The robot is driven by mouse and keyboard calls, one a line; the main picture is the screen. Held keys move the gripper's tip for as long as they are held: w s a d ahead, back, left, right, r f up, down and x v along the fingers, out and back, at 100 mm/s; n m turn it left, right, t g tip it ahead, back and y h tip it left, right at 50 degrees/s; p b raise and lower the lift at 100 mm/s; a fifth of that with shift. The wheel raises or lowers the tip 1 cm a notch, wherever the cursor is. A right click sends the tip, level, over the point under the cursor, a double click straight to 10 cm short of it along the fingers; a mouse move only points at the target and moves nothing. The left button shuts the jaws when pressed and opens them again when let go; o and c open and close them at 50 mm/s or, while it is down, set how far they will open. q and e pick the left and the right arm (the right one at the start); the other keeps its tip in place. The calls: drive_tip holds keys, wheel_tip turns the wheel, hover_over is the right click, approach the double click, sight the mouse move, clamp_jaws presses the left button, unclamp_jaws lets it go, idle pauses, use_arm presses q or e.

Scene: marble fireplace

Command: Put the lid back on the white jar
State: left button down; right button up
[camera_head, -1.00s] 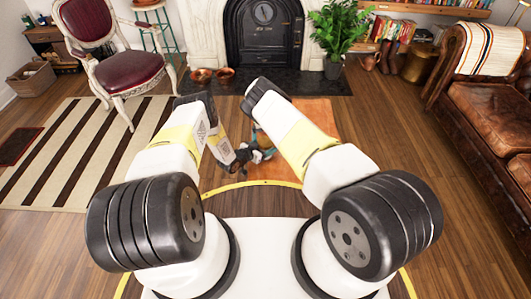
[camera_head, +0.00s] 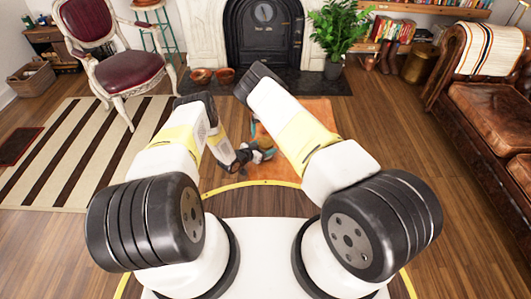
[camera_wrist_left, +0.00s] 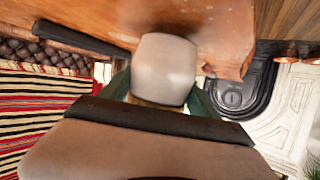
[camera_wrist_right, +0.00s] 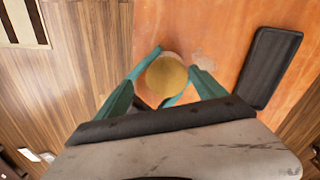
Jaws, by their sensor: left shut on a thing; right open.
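The white jar (camera_wrist_left: 165,65) fills the middle of the left wrist view. My left gripper (camera_wrist_left: 160,92) is shut on it, with a green finger on each side. A tan strip shows at the jar's edge nearest the wrist. In the right wrist view a round tan disc (camera_wrist_right: 166,77), apparently the lid, lies between the spread teal fingers of my right gripper (camera_wrist_right: 163,88), which is open. The disc hides what is under it, so I cannot tell how it sits on the jar. In the head view the left gripper (camera_head: 250,155) is small and the right is mostly hidden by its arm.
The orange-brown tabletop (camera_head: 315,115) is partly covered by my arms in the head view. A flat dark object (camera_wrist_right: 270,65) lies on it in the right wrist view. A leather sofa (camera_head: 495,110) stands right, a chair (camera_head: 128,70) left, and the fireplace (camera_head: 262,40) behind.

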use_arm(q)
drive_tip(key=shift+r, duration=0.1)
use_arm(e)
drive_tip(key=w+a+r+m+t+y, duration=0.1)
drive_tip(key=w+a+r+m+t, duration=0.15)
drive_tip(key=w, duration=0.35)
drive_tip(key=w+a+r+m+t+y, duration=0.1)
drive_tip(key=w+m+t+y, duration=0.1)
drive_tip(key=w+m+t, duration=0.3)
drive_tip(key=w+d+r+m+t+h, duration=0.1)
drive_tip(key=w+d+r+m+h, duration=0.25)
drive_tip(key=w+d+m, duration=0.3)
drive_tip(key=s+d+f+m+g+h, duration=0.3)
drive_tip(key=s+d+f+m+g, duration=0.1)
drive_tip(key=s+m, duration=0.4)
drive_tip(key=s+a+m+g+y, duration=0.1)
drive_tip(key=s+a, duration=0.1)
drive_tip(key=s, duration=0.1)
drive_tip(key=s+a+m+g+y, duration=0.1)
drive_tip(key=s+a+g, duration=0.1)
drive_tip(key=s, duration=0.2)
drive_tip(key=s+a+m+g+y, duration=0.1)
drive_tip(key=s+a+m+g, duration=0.1)
drive_tip(key=s, duration=0.1)
drive_tip(key=shift+s+r, duration=0.2)
drive_tip(key=shift+r, duration=0.15)
drive_tip(key=shift+d, duration=0.1)
